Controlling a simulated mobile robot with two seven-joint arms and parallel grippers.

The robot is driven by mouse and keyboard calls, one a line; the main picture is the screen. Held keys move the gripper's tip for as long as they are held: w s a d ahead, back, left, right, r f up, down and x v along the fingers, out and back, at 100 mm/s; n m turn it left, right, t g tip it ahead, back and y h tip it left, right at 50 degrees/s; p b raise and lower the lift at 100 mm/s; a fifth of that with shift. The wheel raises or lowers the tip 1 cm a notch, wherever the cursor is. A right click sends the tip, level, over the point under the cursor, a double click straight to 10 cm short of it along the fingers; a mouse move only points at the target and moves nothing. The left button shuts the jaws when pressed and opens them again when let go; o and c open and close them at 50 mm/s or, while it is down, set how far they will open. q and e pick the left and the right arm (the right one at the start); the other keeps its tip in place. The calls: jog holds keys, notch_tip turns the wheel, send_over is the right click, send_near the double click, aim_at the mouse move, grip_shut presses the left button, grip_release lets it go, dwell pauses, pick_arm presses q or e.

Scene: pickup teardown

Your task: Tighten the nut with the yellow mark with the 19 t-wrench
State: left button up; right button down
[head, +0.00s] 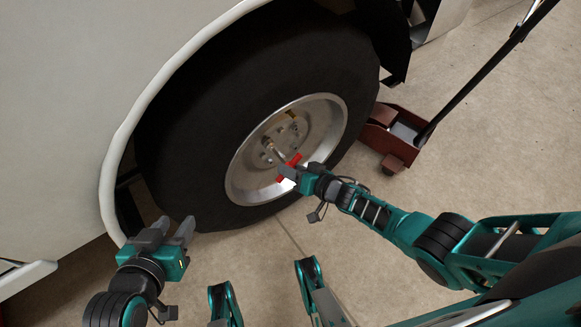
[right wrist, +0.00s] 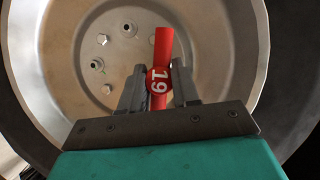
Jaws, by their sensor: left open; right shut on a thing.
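The 19 t-wrench shows its red handle (head: 294,159) in front of the wheel, and its red bar with a "19" label (right wrist: 159,79) shows in the right wrist view. My right gripper (head: 290,173) is shut on this handle. A silver shaft (head: 279,153) runs from the handle toward the hub; I cannot tell whether its end is seated on a nut. A small yellowish mark (head: 291,114) shows at the upper part of the wheel disc, apart from the shaft; the nut there is too small to make out. My left gripper (head: 172,229) is open and empty, low beside the tire.
The silver rim (head: 242,178) sits inside a black tire (head: 200,120) under the white fender (head: 112,160). Several bolts (right wrist: 102,39) show on the disc. A red floor jack (head: 378,139) with a long dark handle stands right of the wheel.

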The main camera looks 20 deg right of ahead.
jog(key=shift+s+d+r, duration=0.1)
jog(key=shift+s+d, duration=0.15)
jog(key=shift+s, duration=0.4)
jog(key=shift+b, duration=1.2)
jog(key=shift+w, duration=0.1)
jog(key=shift+w+a, duration=0.2)
jog(key=shift+w, duration=0.3)
